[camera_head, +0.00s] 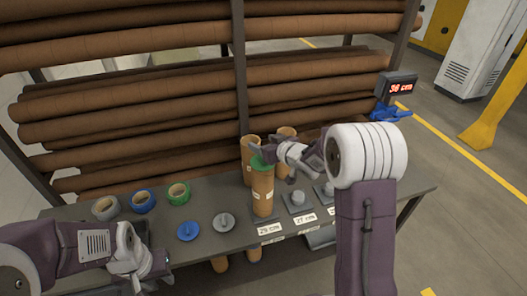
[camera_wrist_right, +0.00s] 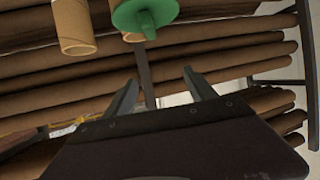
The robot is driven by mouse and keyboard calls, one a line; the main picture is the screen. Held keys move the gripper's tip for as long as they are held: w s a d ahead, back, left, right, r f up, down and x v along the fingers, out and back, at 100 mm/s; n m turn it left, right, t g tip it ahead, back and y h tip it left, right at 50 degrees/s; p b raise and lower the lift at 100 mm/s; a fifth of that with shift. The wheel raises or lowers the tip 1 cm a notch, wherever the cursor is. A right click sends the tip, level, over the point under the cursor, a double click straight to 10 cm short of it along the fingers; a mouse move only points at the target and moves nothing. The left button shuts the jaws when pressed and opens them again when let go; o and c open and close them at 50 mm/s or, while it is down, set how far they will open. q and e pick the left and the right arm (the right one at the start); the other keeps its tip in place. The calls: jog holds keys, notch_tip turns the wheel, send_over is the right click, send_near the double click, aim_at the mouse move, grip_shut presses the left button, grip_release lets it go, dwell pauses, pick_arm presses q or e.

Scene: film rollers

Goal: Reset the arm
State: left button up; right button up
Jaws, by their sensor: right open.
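My right gripper (camera_head: 264,153) is over the table beside the top of a brown tube with a green cap (camera_head: 257,163). In the right wrist view the fingers of my right gripper (camera_wrist_right: 163,90) are apart with nothing between them. The green cap (camera_wrist_right: 146,14) shows beyond the fingertips at the top of that view, next to an open brown tube (camera_wrist_right: 75,30). My left gripper (camera_head: 150,272) is low at the left front of the table; its fingertips are not clear.
Tape rolls in grey (camera_head: 106,208), blue (camera_head: 143,201) and green (camera_head: 179,193) sit on the table's left. A blue cap (camera_head: 188,230) and a grey cap (camera_head: 223,222) lie nearer. A display (camera_head: 397,85) reads 36 cm. Racks of brown rolls (camera_head: 130,127) stand behind.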

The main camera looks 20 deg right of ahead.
jog(key=shift+a, duration=0.15)
jog(key=s+a+r+b, duration=0.2)
jog(key=a, duration=0.1)
jog(key=s+d+f+m+g+h, duration=0.1)
jog(key=s+f+g, duration=0.4)
jog(key=s, duration=0.9)
jog(key=s+d+f+m+g+h+b, duration=0.1)
jog(key=s+f+g, duration=0.5)
jog(key=s+f, duration=0.6)
jog(key=s+d+m+h, duration=0.1)
jog(key=s, duration=0.2)
jog(key=shift+s+f+m+g+h+b, duration=0.15)
jog(key=shift+s+m+g+h+b, duration=0.15)
jog(key=shift+h, duration=0.1)
jog(key=shift+d, duration=0.15)
